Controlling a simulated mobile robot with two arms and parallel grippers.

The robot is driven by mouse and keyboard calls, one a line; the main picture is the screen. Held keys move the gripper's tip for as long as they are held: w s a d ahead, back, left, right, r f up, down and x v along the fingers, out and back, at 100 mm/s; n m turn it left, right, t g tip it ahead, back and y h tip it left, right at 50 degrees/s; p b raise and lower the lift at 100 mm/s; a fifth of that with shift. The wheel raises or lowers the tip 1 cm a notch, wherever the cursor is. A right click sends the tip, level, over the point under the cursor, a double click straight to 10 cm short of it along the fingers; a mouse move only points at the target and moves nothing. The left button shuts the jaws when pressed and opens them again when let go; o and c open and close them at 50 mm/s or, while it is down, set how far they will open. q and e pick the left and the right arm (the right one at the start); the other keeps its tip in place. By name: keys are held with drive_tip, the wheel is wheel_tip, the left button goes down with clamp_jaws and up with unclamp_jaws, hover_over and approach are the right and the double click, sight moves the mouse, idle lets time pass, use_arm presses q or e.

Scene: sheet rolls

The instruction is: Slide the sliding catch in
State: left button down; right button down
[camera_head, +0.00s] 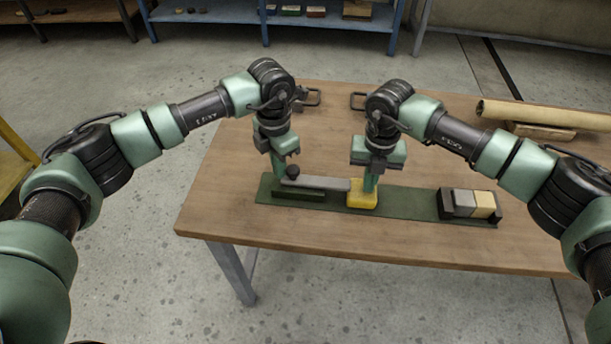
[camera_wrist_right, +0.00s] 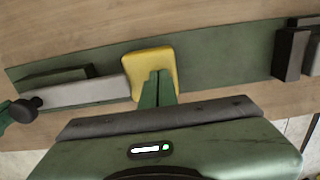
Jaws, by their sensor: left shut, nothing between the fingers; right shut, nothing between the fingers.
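The sliding catch is a light grey bar (camera_head: 325,183) with a round black knob (camera_head: 292,172) at its left end. It lies along a dark green rail (camera_head: 298,194) on a long green base plate (camera_head: 405,202). Its right end meets the yellow block (camera_head: 362,197); whether it enters the block is unclear. My left gripper (camera_head: 279,171) is shut and empty, close at the left side of the knob. My right gripper (camera_head: 369,182) is shut, its fingertips down at the yellow block. The right wrist view shows the fingers (camera_wrist_right: 158,88) over the block's near part, with the bar (camera_wrist_right: 90,93) to the left.
A black holder (camera_head: 445,203) with a grey and a tan block (camera_head: 483,203) stands at the plate's right end. Dark handles (camera_head: 312,97) sit at the table's far edge. A tan roll (camera_head: 545,113) lies at the far right. The wooden table's (camera_head: 225,205) left part is clear.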

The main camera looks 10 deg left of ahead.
use_arm(q)
drive_tip(key=shift+d, duration=0.5)
use_arm(e)
drive_tip(key=shift+s+f, duration=0.25)
drive_tip(key=shift+f, duration=0.05)
use_arm(q)
drive_tip(key=a+r, duration=0.3)
drive_tip(key=r, duration=0.5)
idle(0.3)
use_arm(e)
drive_tip(key=shift+w+r, duration=0.2)
drive_tip(key=shift+r, duration=0.65)
wheel_tip(320, 180, up, 8)
idle(0.5)
idle(0.4)
